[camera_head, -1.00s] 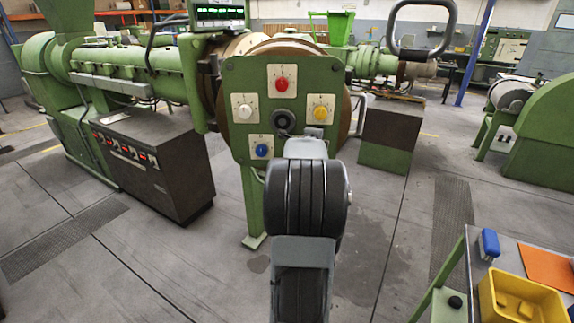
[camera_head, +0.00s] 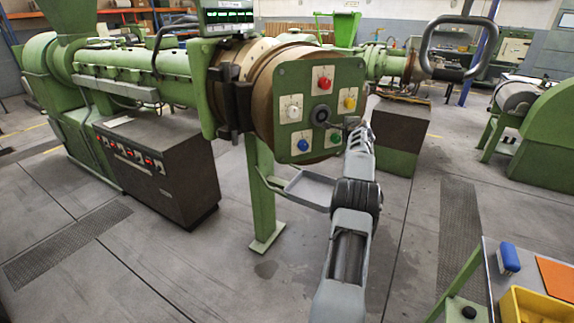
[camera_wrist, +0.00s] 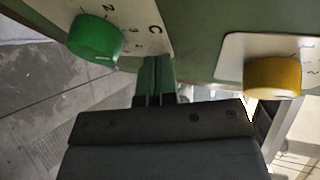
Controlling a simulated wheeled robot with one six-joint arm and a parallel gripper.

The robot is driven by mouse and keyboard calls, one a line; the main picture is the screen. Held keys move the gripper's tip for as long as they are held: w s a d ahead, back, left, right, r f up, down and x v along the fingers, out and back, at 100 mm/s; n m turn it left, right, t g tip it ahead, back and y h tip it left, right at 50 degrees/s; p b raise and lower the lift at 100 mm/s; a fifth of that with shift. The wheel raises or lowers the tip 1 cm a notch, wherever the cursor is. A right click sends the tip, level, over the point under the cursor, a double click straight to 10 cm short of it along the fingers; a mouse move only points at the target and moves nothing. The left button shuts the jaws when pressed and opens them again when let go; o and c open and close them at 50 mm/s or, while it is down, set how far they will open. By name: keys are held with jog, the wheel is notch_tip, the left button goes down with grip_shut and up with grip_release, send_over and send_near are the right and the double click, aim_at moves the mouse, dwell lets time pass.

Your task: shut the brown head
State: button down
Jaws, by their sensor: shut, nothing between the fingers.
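The brown head (camera_head: 262,85) is a thick round block at the end of the green extruder barrel (camera_head: 133,65). A green panel (camera_head: 290,82) with red, white, yellow, blue and green knobs covers its front and faces right and towards me. A dark hinge (camera_head: 237,104) shows on its left side. I cannot tell whether any gap is left behind the head. My gripper (camera_head: 352,122) is shut and empty at the panel's lower right. In the wrist view its fingertips (camera_wrist: 157,68) are at the panel, between the green knob (camera_wrist: 95,38) and yellow knob (camera_wrist: 273,77); contact is unclear.
A grey tray (camera_head: 309,189) juts out below the head. A dark control cabinet (camera_head: 160,165) stands left. A grey handle loop (camera_head: 460,48) hangs at upper right. A table with a yellow bin (camera_head: 537,310) is at lower right. Floor between is clear.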

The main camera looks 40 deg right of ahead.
jog(key=shift+w+d+p, duration=0.3)
jog(key=shift+d+p, duration=0.2)
jog(key=shift+d, duration=0.25)
jog(key=shift+s, duration=0.1)
jog(key=shift+s+f+b, duration=0.1)
jog(key=shift+f+b, duration=0.05)
jog(key=shift+b, duration=0.15)
